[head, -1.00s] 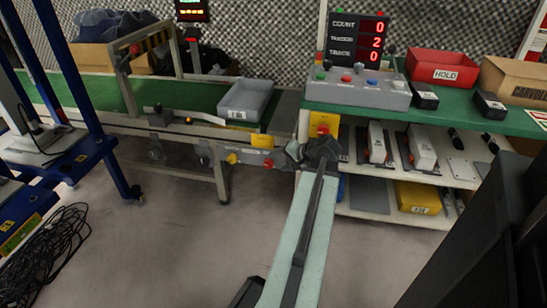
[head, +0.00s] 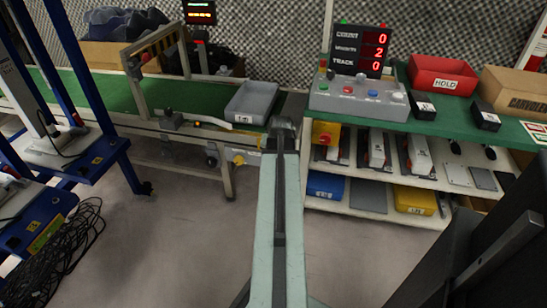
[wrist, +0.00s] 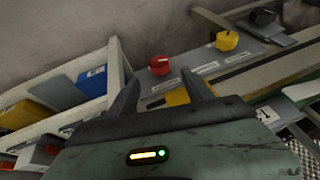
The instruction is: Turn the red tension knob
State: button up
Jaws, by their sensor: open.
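In the wrist view the red tension knob (wrist: 160,65) sits on a grey labelled panel, with a light pointer mark on its face. My gripper (wrist: 160,76) is open, one finger on each side of the knob's line in the picture. The knob appears just beyond the fingertips; I see no contact. In the head view my gripper (head: 283,127) is at the conveyor's right end, and my arm hides the red knob there.
A yellow knob (wrist: 228,40) and a black knob (wrist: 264,17) stand along the same panel. The conveyor (head: 190,97) carries a grey bin (head: 251,103). The shelf unit (head: 345,208) is close on the right, holding blue and yellow bins. The floor in front is clear.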

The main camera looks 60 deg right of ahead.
jog(key=b+x, duration=0.7)
jog(key=x, duration=0.1)
jog(key=shift+f, duration=0.1)
grip_shut()
